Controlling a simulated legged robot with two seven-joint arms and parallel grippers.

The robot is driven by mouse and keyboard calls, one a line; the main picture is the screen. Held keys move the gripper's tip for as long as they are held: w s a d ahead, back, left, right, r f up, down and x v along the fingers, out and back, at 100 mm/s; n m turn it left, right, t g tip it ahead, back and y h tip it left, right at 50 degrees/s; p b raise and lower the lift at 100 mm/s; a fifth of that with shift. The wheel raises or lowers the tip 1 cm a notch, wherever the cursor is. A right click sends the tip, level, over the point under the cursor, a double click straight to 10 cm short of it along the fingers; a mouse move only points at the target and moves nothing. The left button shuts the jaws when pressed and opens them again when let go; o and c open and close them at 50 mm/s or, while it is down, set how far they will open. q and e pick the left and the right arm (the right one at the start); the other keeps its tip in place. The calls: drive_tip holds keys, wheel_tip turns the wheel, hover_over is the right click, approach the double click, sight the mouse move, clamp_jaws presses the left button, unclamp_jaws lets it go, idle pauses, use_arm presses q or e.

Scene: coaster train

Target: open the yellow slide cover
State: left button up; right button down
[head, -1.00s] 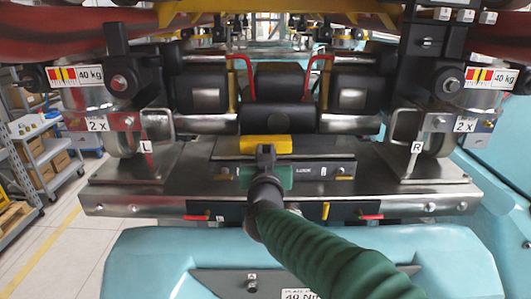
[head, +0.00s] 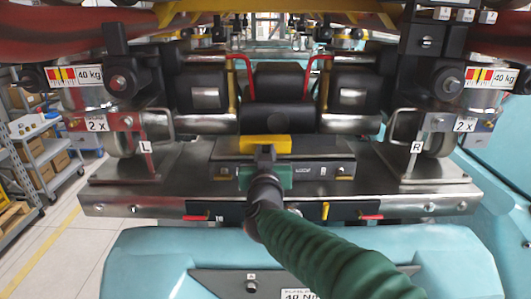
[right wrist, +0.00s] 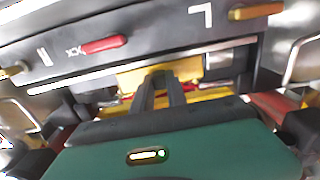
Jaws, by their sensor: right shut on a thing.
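The yellow slide cover (head: 252,144) is a small yellow block at the middle of the metal deck, below the black central roller. My right gripper (head: 265,153) reaches it from the front, its green arm coming in from the bottom right. Its dark fingers are shut on the cover's front edge. In the right wrist view the fingers (right wrist: 161,84) meet the yellow cover (right wrist: 130,76), and they hide part of it. What lies under the cover is hidden. My left gripper is not in view.
A dark panel (head: 325,170) lies right of my gripper. Red-tipped levers (head: 371,217) and a yellow lever (head: 326,211) line the deck's front edge. Upright handles marked L (head: 145,147) and R (head: 417,147) stand at either side. Turquoise bodywork (head: 160,260) is in front.

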drive_tip(key=d+b, duration=0.5)
drive_tip(key=d, duration=0.7)
drive_tip(key=shift+d+r, duration=0.25)
drive_tip(key=shift+r, duration=0.05)
drive_tip(key=shift+a, duration=0.1)
drive_tip(key=c, duration=1.6)
unclamp_jaws()
drive_tip(key=shift+a, duration=0.1)
drive_tip(key=shift+o, duration=1.4)
drive_tip(key=shift+s+a, duration=0.1)
drive_tip(key=shift+s, duration=0.1)
drive_tip(key=shift+f, duration=0.1)
